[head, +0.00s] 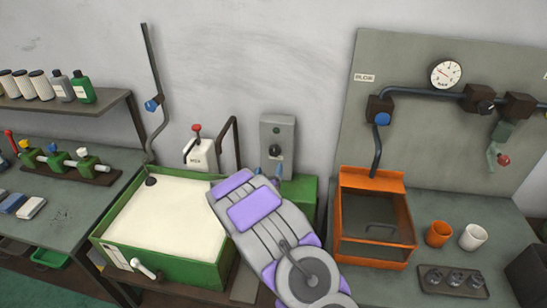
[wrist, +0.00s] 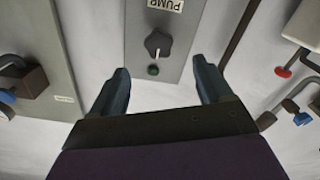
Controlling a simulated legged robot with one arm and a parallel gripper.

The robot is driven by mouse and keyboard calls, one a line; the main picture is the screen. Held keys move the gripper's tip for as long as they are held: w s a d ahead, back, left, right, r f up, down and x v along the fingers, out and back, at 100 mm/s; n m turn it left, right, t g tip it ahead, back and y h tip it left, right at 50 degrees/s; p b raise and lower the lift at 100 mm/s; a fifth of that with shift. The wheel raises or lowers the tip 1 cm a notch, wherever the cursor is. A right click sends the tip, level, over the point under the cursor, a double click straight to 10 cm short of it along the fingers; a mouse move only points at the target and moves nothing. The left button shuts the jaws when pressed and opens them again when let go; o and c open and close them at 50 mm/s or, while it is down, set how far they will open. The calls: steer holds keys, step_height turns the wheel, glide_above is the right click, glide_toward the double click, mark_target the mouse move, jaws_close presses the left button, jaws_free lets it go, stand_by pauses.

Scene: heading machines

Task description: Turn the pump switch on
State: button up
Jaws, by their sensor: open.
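The pump switch is a black rotary knob (wrist: 158,44) on a grey wall box (wrist: 186,20). In the wrist view, which looks upside down, a PUMP label (wrist: 166,5) and a small dark green lamp (wrist: 153,70) sit on either side of the knob. In the head view the box (head: 277,130) hangs on the wall and its knob (head: 275,151) shows just above my fingertips. My gripper (wrist: 160,70) is open and empty, its fingers apart and pointing at the box. In the head view my gripper (head: 277,172) is partly hidden behind my arm.
A green tank (head: 165,255) of pale liquid stands left of my arm. A red-topped lever unit (head: 199,155) and a bent pipe are left of the box. An orange tray (head: 375,252) and a gauge panel (head: 400,55) are at right. The wall around the box is bare.

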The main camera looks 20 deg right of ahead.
mark_target(275, 154)
steer(key=b+x, duration=0.1)
steer(key=x, duration=0.9)
steer(key=shift+d+f, duration=0.1)
steer(key=shift+d, duration=0.05)
steer(key=shift+c, duration=0.4)
steer(key=c, duration=1)
